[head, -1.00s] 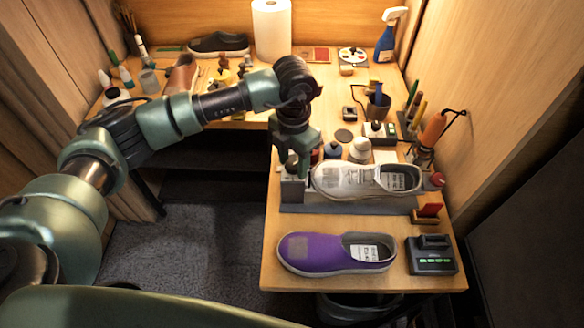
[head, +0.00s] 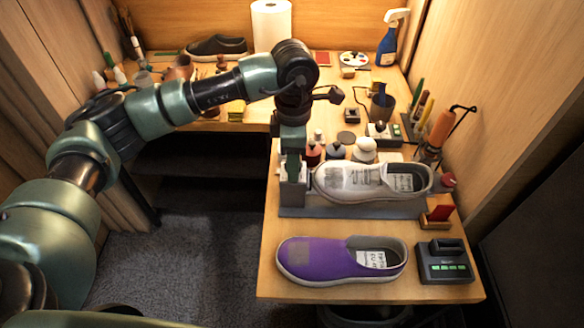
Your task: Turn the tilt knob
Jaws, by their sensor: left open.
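A white-grey sneaker (head: 356,180) lies on a grey stand (head: 350,208) on the right-hand table. A red, round knob-like part (head: 447,181) shows at the stand's right end; I cannot tell for sure that it is the tilt knob. My left gripper (head: 292,178) is open and points down over the stand's left end, just left of the sneaker's toe. It hides part of that end, so I cannot tell whether it touches anything there. My right gripper is not in view.
A purple slip-on shoe (head: 342,260) and a dark device with green lights (head: 444,262) lie in front of the stand. Small bottles (head: 314,150) and a white round-topped jar (head: 365,150) stand behind it. An orange-handled tool (head: 440,130) is at the right.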

